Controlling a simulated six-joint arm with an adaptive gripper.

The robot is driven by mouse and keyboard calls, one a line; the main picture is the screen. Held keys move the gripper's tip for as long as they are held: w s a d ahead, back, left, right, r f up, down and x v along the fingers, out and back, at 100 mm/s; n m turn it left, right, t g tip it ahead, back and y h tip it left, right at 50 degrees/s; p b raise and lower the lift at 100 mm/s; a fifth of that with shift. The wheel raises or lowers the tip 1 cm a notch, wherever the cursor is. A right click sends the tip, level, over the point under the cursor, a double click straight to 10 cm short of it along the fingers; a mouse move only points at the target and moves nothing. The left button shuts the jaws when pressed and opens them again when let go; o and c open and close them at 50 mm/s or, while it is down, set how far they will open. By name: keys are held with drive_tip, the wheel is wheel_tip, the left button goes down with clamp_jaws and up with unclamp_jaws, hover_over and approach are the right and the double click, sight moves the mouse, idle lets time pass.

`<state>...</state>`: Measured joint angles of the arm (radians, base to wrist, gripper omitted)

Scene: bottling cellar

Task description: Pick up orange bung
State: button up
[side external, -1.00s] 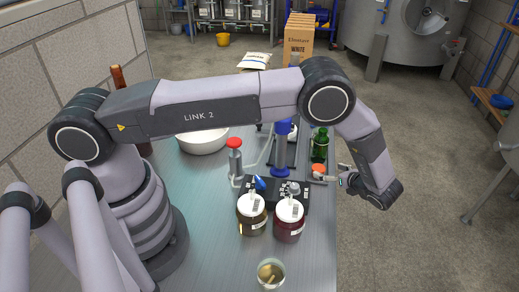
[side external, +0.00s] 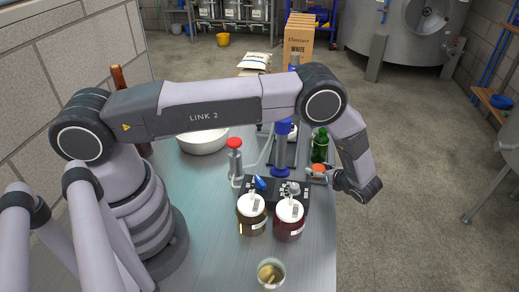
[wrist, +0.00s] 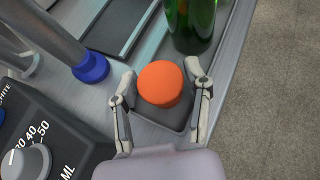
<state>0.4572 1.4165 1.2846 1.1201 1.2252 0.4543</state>
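The orange bung (wrist: 160,83) sits on a small dark block (wrist: 172,117) near the bench's right edge. It also shows as a small orange spot in the side view (side external: 318,169). My gripper (wrist: 165,82) is open, with one finger on each side of the bung. In the wrist view a gap shows between the bung and each finger, and I cannot tell how deep the fingertips reach beside it. In the side view my gripper (side external: 322,175) comes in from the right at bung height.
A green bottle (wrist: 192,25) stands just beyond the bung. A blue-footed post (wrist: 90,66) and a black dial box (wrist: 45,135) are to the left. Two jars, amber (side external: 252,218) and red (side external: 289,224), stand nearer the camera. The floor lies right of the bench edge.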

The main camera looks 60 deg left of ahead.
drive_tip(key=c, duration=0.6)
drive_tip(key=shift+c, duration=0.2)
